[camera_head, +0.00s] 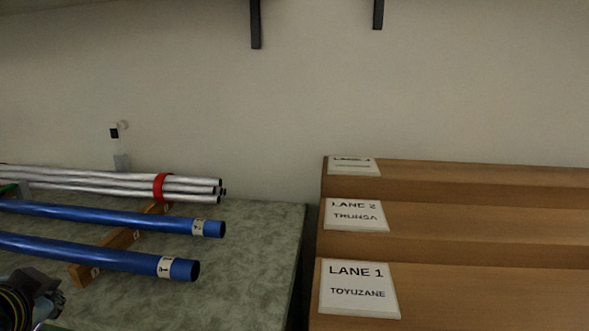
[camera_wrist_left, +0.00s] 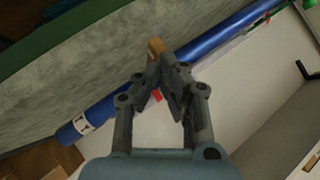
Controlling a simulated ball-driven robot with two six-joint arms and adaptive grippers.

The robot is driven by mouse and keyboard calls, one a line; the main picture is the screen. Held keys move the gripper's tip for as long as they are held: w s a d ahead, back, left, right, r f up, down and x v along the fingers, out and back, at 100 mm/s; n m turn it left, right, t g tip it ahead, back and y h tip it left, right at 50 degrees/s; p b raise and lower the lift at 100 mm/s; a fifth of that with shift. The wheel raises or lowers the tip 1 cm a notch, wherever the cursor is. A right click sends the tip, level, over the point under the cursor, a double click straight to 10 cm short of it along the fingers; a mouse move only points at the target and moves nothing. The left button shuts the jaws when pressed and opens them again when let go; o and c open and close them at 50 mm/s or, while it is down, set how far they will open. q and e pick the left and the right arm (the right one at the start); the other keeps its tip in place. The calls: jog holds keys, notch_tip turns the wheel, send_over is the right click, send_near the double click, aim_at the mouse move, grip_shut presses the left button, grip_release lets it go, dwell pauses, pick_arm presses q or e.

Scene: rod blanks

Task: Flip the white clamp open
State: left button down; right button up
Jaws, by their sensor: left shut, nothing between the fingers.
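I cannot make out the white clamp with certainty. A small upright white and grey piece with a black part (camera_head: 120,148) stands at the back of the table, behind the rods; I cannot tell whether it is the clamp. My left gripper (camera_head: 46,302) is at the lower left of the head view, in front of the blue rod marked 1 (camera_head: 120,261). In the left wrist view my left gripper (camera_wrist_left: 164,72) is shut and empty, its fingertips over a blue rod (camera_wrist_left: 225,37). My right gripper is not in view.
A blue rod marked 2 (camera_head: 130,218) lies behind rod 1, across a wooden rest (camera_head: 92,269). Silver rods (camera_head: 110,178) with a red band (camera_head: 159,187) lie behind. Wooden lanes with labels (camera_head: 359,288) stand at right. The green tabletop (camera_head: 245,255) is clear right of the rods.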

pick_arm(q)
jog(key=s+d+f+n+g+h, duration=0.1)
jog(key=s+d+f+g+h, duration=0.3)
jog(key=s, duration=0.5)
jog(key=s+d+f+n+g+h, duration=0.1)
jog(key=s+d+f+g, duration=0.2)
jog(key=s+d, duration=0.5)
jog(key=s+a+f+g, duration=0.1)
jog(key=s+a+f, duration=0.2)
jog(key=f, duration=1.1)
jog(key=s+a+f, duration=0.2)
jog(key=f, duration=1.2)
jog(key=s+a+f+g, duration=0.1)
jog(key=s+f, duration=1.2)
jog(key=s, duration=0.4)
jog(key=shift+s+n, duration=0.25)
jog(key=shift+n, duration=0.05)
jog(key=shift+a, duration=0.1)
